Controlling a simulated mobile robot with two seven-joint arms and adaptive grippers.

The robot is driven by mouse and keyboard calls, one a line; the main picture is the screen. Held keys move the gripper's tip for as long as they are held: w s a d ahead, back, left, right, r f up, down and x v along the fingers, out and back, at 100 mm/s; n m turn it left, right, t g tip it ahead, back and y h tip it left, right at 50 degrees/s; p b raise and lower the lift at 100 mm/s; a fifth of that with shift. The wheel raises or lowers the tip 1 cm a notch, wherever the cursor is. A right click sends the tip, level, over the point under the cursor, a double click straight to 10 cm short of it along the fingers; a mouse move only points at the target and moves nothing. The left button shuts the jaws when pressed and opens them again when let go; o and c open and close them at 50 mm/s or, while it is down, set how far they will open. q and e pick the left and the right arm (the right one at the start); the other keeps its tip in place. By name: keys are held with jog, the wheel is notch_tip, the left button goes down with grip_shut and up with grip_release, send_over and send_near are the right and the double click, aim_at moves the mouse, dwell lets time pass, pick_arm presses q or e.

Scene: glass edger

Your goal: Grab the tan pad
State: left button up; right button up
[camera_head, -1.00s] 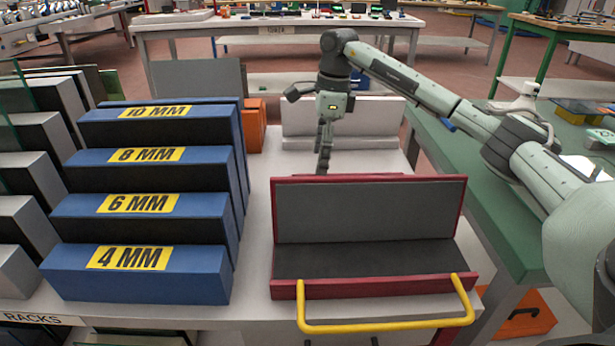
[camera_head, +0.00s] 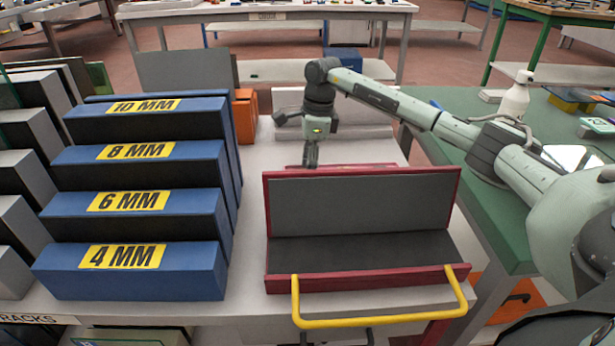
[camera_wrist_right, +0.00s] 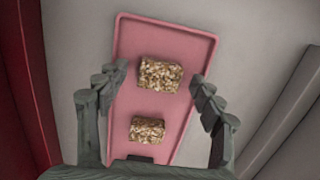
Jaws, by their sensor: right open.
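In the right wrist view, two speckled tan-brown blocks lie on a pink tray (camera_wrist_right: 190,38). The upper block (camera_wrist_right: 160,74) is larger and lies between the fingertips. The lower block (camera_wrist_right: 147,130) lies nearer the palm. I cannot tell which of them is the tan pad. My right gripper (camera_wrist_right: 160,82) is open and empty, its fingers apart on either side of the tray. In the head view my right gripper (camera_head: 311,160) points down behind the red rack (camera_head: 365,283); the blocks are hidden there. My left gripper is not in view.
Blue stepped racks (camera_head: 138,272) with yellow millimetre labels stand to the left. The red rack's grey back panel (camera_head: 365,203) rises before the gripper. A pale rack (camera_head: 350,128) and orange pieces (camera_head: 245,110) stand behind. A green table (camera_head: 455,170) is on the right.

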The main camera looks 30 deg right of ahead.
jog(key=shift+c, duration=0.3)
jog(key=c, duration=0.8)
jog(key=shift+o, duration=0.2)
jog(key=shift+r, duration=0.15)
